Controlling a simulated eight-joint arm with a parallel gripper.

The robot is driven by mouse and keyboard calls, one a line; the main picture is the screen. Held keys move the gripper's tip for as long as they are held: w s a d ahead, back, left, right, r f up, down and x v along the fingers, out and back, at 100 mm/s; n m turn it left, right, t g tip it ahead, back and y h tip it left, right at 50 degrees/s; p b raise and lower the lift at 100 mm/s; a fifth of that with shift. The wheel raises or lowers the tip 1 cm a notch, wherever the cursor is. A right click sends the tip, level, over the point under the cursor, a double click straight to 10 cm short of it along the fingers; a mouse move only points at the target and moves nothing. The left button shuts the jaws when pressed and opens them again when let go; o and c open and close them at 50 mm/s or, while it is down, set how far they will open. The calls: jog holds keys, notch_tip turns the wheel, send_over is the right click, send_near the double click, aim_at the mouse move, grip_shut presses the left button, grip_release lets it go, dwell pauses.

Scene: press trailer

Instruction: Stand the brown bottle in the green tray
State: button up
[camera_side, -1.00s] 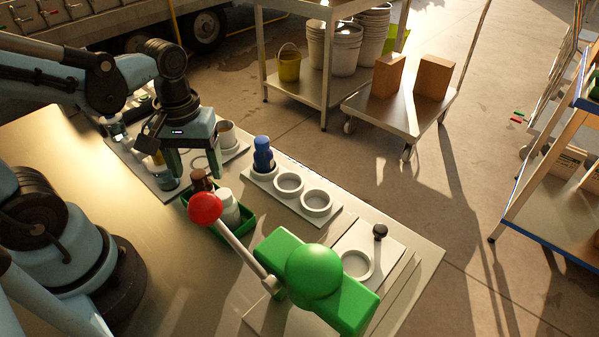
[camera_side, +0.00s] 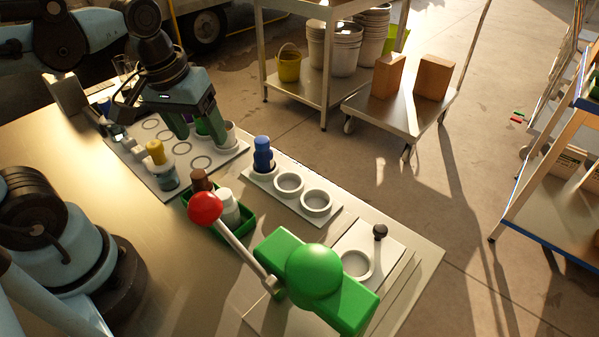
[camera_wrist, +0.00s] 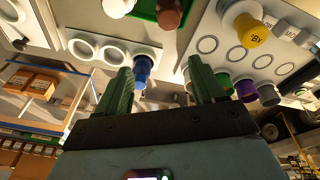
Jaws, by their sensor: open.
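The brown-capped bottle (camera_side: 199,181) stands in the green tray (camera_side: 219,231), beside a white bottle (camera_side: 228,207). The tray and brown cap also show at the top of the wrist view, where the brown cap (camera_wrist: 169,13) lies over the tray's green floor (camera_wrist: 146,9). The red lever knob hides part of the tray in the side view. My gripper (camera_side: 197,130) is open and empty, above the back of the white board with rings, apart from the tray. Its two green fingers (camera_wrist: 158,82) show spread in the wrist view.
A yellow-capped bottle (camera_side: 161,165) stands on the ringed board (camera_side: 150,183); purple- and green-capped ones stand near my fingers. A blue bottle (camera_side: 263,154) stands in a holder with two empty cups. The green press (camera_side: 314,275) with its red-knobbed lever (camera_side: 206,209) occupies the front.

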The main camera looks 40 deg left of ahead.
jog(key=shift+w+d+f+m+t, duration=0.15)
jog(key=shift+w+m+t, duration=0.4)
jog(key=shift+m+t, duration=0.25)
jog(key=shift+w+d+f+m+t, duration=0.15)
jog(key=shift+w+m+t, duration=0.4)
jog(key=shift+m+t, duration=0.25)
jog(key=shift+w+d+f+m+t, duration=0.15)
jog(key=shift+w+m+t, duration=0.5)
jog(key=shift+m, duration=0.25)
jog(key=shift+s, duration=0.1)
